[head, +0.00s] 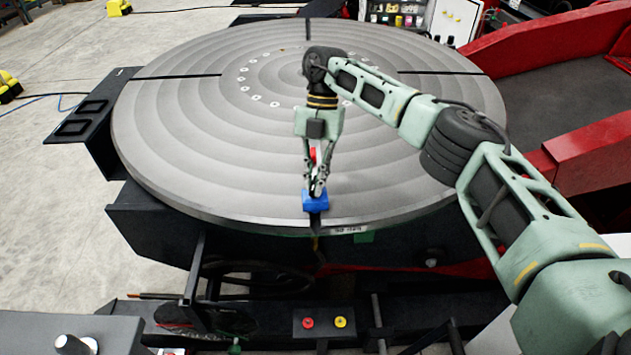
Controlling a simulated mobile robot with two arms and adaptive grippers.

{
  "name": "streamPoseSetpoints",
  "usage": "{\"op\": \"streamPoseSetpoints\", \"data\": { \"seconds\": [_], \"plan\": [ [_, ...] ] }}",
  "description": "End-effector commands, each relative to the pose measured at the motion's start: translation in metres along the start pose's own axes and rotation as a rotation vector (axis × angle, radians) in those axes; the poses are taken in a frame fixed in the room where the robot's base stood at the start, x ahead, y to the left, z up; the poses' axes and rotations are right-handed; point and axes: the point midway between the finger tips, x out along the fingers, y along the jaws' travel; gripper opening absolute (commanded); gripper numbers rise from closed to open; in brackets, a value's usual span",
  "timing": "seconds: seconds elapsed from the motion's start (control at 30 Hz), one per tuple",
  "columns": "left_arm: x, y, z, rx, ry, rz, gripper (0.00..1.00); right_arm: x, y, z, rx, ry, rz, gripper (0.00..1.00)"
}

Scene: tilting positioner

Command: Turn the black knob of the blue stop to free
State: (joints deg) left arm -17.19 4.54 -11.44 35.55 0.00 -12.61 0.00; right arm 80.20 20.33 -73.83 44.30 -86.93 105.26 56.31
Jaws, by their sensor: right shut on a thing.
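The blue stop (315,203) sits on the round grey turntable (190,150), close to its front rim. My right gripper (317,190) points down onto the top of the blue stop, and its fingers are closed there. The black knob is hidden between the fingertips, so its turn position cannot be read. A small red and white part shows between the fingers above the stop. My left gripper is not in view.
A control box with a red button (308,322) and a yellow button (341,322) is below the turntable's front. A black bracket (95,118) stands at the left rim. Red structure (590,150) lies at the right. The turntable top is otherwise mostly clear.

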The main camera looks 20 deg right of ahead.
Motion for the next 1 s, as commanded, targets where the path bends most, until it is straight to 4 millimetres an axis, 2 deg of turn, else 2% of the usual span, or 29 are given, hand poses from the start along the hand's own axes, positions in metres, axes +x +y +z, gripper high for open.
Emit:
{"op": "streamPoseSetpoints", "data": {
  "seconds": [0.4,1.0],
  "plan": [
    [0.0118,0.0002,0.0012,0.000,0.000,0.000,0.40,-0.0004,0.0013,-0.0003,-0.207,-0.001,-0.085,0.00],
    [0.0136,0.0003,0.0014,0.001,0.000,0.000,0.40,-0.0007,0.0011,-0.0002,-0.255,-0.001,-0.105,0.00]
  ]
}}
